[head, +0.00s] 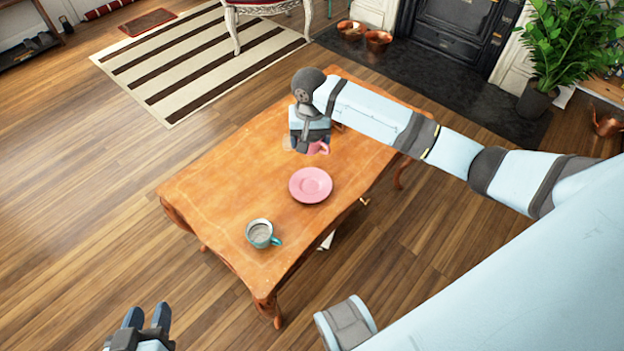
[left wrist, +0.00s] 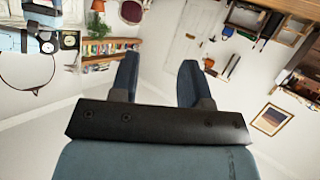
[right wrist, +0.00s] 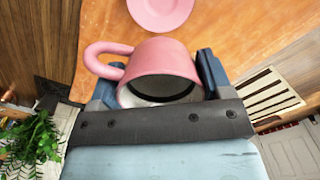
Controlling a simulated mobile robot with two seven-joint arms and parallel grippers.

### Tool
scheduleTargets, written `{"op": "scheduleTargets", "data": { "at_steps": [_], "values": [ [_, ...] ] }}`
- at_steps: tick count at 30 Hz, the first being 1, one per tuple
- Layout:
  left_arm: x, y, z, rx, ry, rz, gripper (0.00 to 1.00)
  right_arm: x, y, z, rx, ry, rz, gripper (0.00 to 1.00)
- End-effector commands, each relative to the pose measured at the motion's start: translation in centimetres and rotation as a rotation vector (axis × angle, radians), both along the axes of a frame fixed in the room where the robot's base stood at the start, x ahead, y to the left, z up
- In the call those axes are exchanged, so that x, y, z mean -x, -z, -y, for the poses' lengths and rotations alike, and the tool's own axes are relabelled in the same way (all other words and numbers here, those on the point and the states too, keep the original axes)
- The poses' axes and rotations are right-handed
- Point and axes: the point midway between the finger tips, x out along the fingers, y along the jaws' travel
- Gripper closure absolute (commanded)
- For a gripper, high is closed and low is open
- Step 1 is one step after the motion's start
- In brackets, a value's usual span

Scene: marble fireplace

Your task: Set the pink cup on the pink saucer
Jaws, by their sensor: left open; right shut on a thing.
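The pink cup (right wrist: 160,65) is held in my right gripper, with its handle to the left in the right wrist view. In the head view the pink cup (head: 318,148) shows only partly below my right gripper (head: 307,146), which hides the rest. My right gripper (right wrist: 160,80) is shut on the cup. The pink saucer (head: 311,185) lies empty on the wooden table, nearer the camera than the cup. It also shows at the top of the right wrist view (right wrist: 160,10). My left gripper (head: 148,317) is open and empty, away from the table at the lower left.
A teal cup (head: 262,233) stands on the wooden table (head: 225,195) near its front corner. The table top left of the saucer is bare. A striped rug (head: 200,62), a potted plant (head: 568,50) and copper pots (head: 378,40) are beyond the table.

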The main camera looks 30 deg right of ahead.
Motion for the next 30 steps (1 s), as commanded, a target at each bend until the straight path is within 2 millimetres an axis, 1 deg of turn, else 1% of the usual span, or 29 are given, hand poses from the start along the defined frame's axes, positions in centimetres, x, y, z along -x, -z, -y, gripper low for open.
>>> {"op": "scheduleTargets", "data": {
  "at_steps": [1,3,9,12,15,20,23,27,30],
  "values": [
    [-0.8,-1.2,0.6,0.025,0.011,0.064,0.57,0.0,2.0,0.0,0.001,0.000,-0.003,0.55],
    [-1.2,-2.3,1.1,0.053,0.021,0.118,0.57,0.0,3.9,0.0,0.000,0.000,-0.001,0.55],
    [-1.9,-5.6,2.5,0.145,0.047,0.267,0.57,0.0,9.1,0.0,0.000,-0.001,-0.002,0.55],
    [-2.0,-7.0,3.0,0.184,0.058,0.327,0.57,0.0,11.0,0.0,0.000,-0.002,-0.001,0.55],
    [-2.0,-8.0,3.3,0.208,0.066,0.365,0.57,0.0,12.1,0.0,0.000,-0.002,0.000,0.55],
    [-1.9,-8.7,3.6,0.228,0.072,0.393,0.57,0.0,12.9,0.0,0.000,-0.003,0.000,0.55],
    [-1.8,-9.2,3.8,0.251,0.081,0.426,0.57,0.0,14.3,0.0,0.000,-0.002,0.000,0.55],
    [-1.6,-10.5,4.1,0.291,0.095,0.487,0.57,0.0,16.5,0.0,0.001,-0.003,0.000,0.55],
    [-1.6,-11.3,4.3,0.307,0.101,0.508,0.57,0.0,16.8,0.0,0.000,-0.003,0.001,0.55]
  ]
}}
